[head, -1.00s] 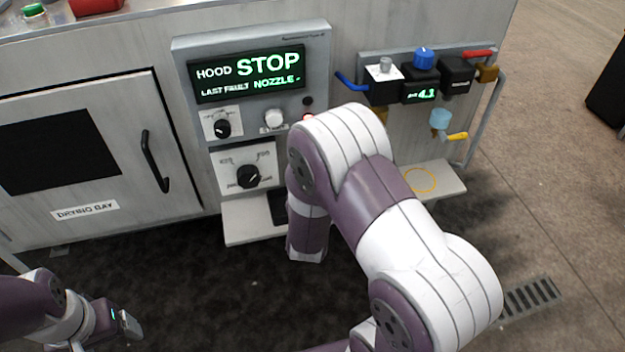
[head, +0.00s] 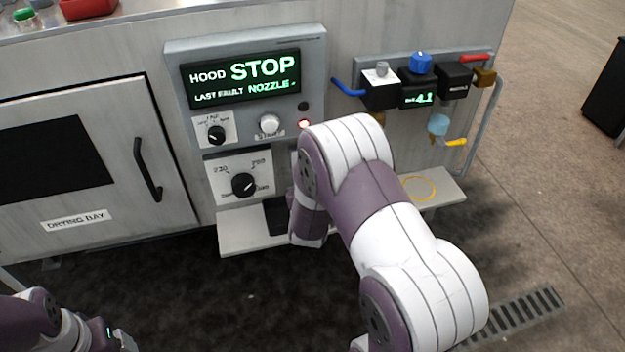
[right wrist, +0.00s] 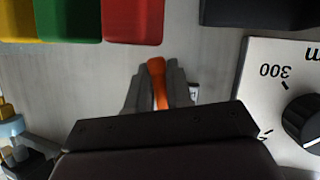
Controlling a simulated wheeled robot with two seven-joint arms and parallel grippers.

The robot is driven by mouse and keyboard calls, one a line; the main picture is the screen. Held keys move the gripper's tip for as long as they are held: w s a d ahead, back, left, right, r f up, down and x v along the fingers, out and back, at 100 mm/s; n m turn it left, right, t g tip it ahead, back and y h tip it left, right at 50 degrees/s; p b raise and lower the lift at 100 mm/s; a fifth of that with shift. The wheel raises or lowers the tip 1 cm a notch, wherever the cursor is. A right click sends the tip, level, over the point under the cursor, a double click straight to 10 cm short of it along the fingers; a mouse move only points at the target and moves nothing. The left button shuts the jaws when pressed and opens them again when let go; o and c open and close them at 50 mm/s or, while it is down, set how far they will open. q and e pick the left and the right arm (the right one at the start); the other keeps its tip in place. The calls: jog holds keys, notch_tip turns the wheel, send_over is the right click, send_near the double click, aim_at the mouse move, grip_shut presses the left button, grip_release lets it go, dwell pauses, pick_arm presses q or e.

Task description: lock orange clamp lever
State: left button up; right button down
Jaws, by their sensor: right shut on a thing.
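The orange clamp lever (right wrist: 158,82) shows in the right wrist view as a short orange bar with a rounded end. My right gripper (right wrist: 160,88) has its grey fingers on both sides of the lever and is shut on it. In the head view my right arm hides the right gripper and the lever. My left gripper (head: 122,342) is at the lower left corner of the head view, far from the panel and partly cut off. Its fingers are too small and cropped to judge.
A control panel (head: 318,80) reads HOOD STOP. A valve block (head: 365,62) with blue and red handles is to its right. A shelf (head: 235,240) juts out below. In the wrist view, green (right wrist: 68,22) and red (right wrist: 133,22) bins and a dial (right wrist: 305,122) are near the gripper.

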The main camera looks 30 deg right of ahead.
jog(key=shift+a+r+m+y+p, duration=0.2)
jog(key=shift+m+y+p, duration=0.15)
jog(key=shift+m+y, duration=0.05)
jog(key=shift+w+a+f+m+y, duration=0.15)
jog(key=shift+a+f+m+y, duration=0.1)
jog(key=shift+a+m+y, duration=0.2)
pick_arm(q)
jog(key=shift+r, duration=0.8)
pick_arm(e)
jog(key=shift+d, duration=0.1)
jog(key=c, duration=1.1)
grip_release()
